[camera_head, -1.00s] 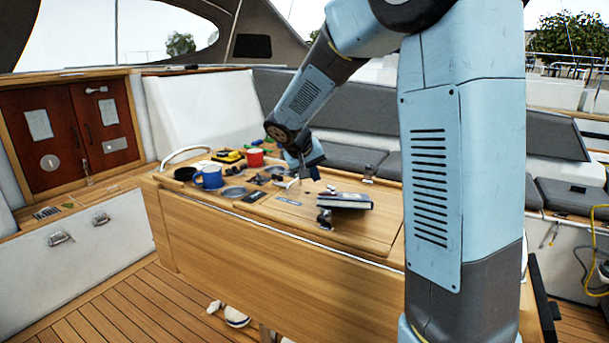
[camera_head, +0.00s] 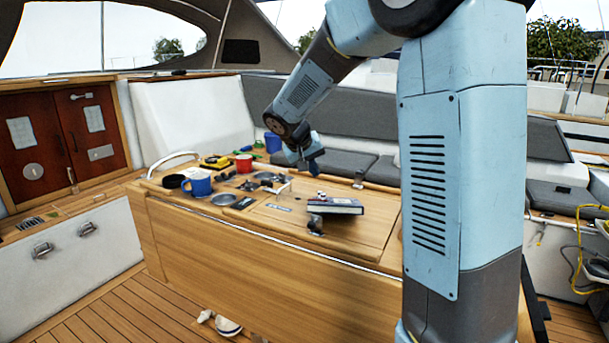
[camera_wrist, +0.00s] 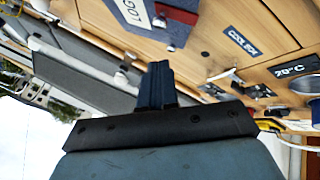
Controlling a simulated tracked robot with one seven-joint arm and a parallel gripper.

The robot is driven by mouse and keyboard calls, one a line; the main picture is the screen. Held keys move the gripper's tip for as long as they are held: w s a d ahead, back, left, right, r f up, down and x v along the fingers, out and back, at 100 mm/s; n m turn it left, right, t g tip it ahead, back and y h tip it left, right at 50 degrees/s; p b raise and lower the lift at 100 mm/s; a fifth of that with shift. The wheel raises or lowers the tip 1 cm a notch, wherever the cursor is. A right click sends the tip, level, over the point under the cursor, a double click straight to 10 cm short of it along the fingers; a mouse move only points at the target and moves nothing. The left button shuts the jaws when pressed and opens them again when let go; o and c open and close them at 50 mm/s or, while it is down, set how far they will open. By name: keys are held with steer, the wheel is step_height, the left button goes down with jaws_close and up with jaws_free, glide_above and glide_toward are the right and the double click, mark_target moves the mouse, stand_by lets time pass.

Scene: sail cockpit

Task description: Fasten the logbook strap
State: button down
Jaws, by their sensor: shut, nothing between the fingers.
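The logbook (camera_head: 335,206) lies on the wooden cockpit table, toward its right part in the head view. It has a dark cover and pale page edges. In the wrist view, part of the logbook (camera_wrist: 133,14) shows at the top edge with a white "LOG" label and some red on it; the rest is cut off. The strap's state is too small to tell. My gripper (camera_head: 312,168) is above the table, up and left of the logbook in the head view and apart from it. Its fingers (camera_wrist: 157,70) are closed together and empty.
A blue mug (camera_head: 199,186), a red mug (camera_head: 243,164), a dark bowl (camera_head: 173,181) and a yellow item (camera_head: 214,162) stand on the table's left half. A metal fitting (camera_head: 315,224) is at the logbook's front left. Grey bench cushions (camera_head: 345,163) lie behind.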

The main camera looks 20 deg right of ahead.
steer(key=s+a+r, duration=0.1)
steer(key=s+r, duration=0.2)
steer(key=r, duration=0.8)
steer(key=shift+s+a, duration=0.15)
steer(key=shift+s, duration=0.2)
steer(key=shift+r, duration=0.1)
steer(key=s+f+y, duration=0.2)
steer(key=s+f, duration=0.1)
steer(key=s, duration=1.2)
steer(key=s+d+f+t+y, duration=0.1)
steer(key=s+f+y, duration=0.2)
steer(key=s, duration=1.2)
steer(key=shift+f+n, duration=0.3)
steer(key=shift+f, duration=0.2)
